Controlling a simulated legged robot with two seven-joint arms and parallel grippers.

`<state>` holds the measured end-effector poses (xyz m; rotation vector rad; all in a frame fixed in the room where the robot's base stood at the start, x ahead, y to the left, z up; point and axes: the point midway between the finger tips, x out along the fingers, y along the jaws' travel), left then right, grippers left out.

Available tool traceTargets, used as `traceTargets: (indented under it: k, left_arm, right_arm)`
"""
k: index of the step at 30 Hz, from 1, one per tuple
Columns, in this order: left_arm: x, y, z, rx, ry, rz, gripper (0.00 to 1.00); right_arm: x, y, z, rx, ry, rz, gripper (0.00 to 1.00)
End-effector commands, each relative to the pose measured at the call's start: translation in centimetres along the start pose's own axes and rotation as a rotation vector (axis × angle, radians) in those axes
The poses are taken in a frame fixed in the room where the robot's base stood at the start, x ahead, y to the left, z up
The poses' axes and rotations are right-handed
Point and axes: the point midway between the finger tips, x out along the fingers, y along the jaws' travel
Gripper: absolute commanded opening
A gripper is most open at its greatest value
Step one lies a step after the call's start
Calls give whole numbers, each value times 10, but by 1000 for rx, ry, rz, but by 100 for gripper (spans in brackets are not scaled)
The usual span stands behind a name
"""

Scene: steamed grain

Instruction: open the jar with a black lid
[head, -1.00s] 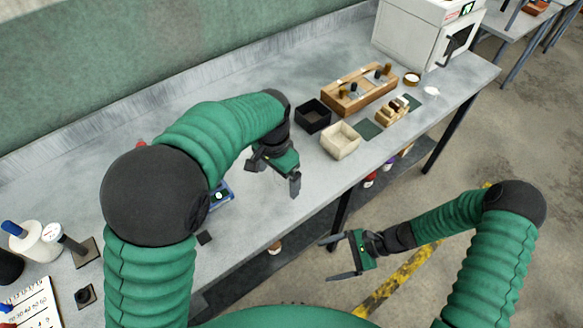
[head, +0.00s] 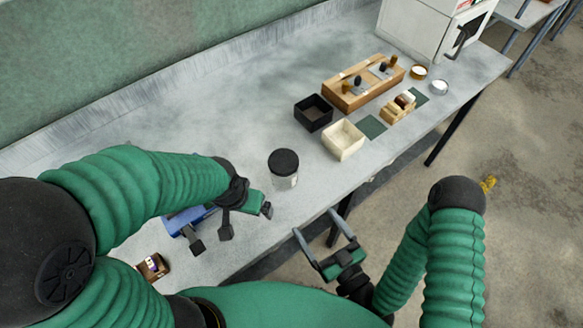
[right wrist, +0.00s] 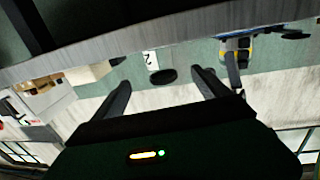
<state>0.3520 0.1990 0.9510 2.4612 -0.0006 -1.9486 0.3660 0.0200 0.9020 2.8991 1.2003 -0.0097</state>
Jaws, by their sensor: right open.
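A pale jar (head: 284,181) with a black lid (head: 284,161) stands upright on the grey table, with the lid on it. In the right wrist view the jar (right wrist: 150,60) appears upside down, its lid (right wrist: 163,76) between the directions of my two fingers. My right gripper (head: 326,225) is open and empty beyond the table's front edge, right of and below the jar in the head view, fingers towards the table. My left gripper (head: 247,222) is left of and below the jar, apart from it, its fingers spread with nothing seen between them.
A blue device (head: 188,219) lies beside my left gripper. A black box (head: 313,113), a cream box (head: 343,140) and a wooden rack (head: 360,92) stand right of the jar. A white oven-like cabinet (head: 425,35) is at the far end. The table behind the jar is clear.

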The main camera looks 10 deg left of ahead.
Motion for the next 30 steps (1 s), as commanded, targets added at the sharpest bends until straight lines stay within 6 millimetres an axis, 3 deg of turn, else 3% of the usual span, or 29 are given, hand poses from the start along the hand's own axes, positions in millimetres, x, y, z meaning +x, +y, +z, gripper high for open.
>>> traceTargets:
  k: [12,20,25,30]
  left_arm:
    - [-16,0,-4,1,-1,0,96]
    - [-22,0,-6,1,-2,0,96]
    - [-28,0,-8,1,-2,0,96]
    - [-28,0,-8,1,-2,0,96]
  right_arm:
    - [96,2,-4,-1,9,2,86]
    - [128,2,-6,1,8,2,86]
    - [159,4,-7,0,7,2,86]
    - [168,4,-5,1,4,3,86]
